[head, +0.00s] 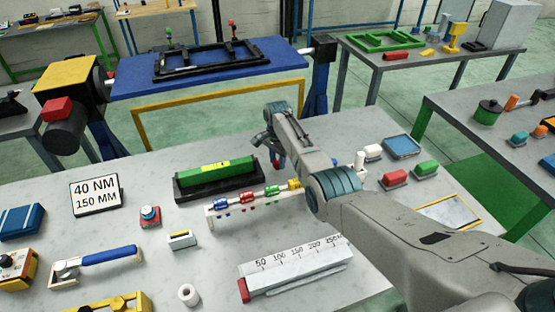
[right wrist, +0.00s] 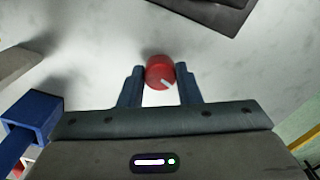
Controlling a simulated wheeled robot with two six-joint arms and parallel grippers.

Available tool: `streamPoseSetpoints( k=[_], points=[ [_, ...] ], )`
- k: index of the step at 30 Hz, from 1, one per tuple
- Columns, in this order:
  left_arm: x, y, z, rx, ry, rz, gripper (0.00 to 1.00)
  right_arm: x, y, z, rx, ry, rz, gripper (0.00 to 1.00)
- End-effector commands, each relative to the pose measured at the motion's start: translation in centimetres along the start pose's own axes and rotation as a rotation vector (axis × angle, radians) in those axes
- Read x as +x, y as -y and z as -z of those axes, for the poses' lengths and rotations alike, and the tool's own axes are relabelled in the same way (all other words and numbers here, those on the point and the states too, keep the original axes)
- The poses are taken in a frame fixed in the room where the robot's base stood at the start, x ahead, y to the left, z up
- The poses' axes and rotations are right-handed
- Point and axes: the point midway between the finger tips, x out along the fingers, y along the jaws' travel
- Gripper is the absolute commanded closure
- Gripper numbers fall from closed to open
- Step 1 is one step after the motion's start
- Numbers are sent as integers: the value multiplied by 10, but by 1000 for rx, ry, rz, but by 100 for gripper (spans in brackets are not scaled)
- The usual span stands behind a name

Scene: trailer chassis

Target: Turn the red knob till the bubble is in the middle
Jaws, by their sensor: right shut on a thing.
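A green spirit level (head: 216,172) lies on a black base (head: 188,193) near the middle of the table. Its yellow vial (head: 213,166) faces up, but the bubble is too small to make out. My right gripper (head: 277,160) is low over the table, just right of the level's base, partly hidden by its own arm. In the right wrist view, the red knob (right wrist: 159,70) with a white pointer mark sits between the two blue fingers of the right gripper (right wrist: 160,82), which are shut on it. The mark points down and right. My left gripper is out of view.
A rack with coloured pieces (head: 240,203) stands in front of the level, close to my right arm. A long scale block (head: 294,271) lies nearer the front. A sign reading 40 NM, 150 MM (head: 95,195) stands at left. Red and green blocks and a blue tray (head: 403,147) lie at right.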

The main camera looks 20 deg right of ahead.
Motion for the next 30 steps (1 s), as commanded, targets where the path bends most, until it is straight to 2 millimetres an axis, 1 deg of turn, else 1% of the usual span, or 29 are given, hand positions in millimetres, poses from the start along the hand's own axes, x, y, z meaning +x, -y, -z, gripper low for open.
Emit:
streamPoseSetpoints(
  k=[8, 24, 30],
  points=[
    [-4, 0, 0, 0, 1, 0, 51, -2, 0, 0, -145, 0, 1, 92],
    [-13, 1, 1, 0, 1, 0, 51, -2, 1, 0, -641, -1, 2, 92],
    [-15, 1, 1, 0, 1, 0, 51, -2, 1, 0, -803, 0, 1, 92]
  ],
)
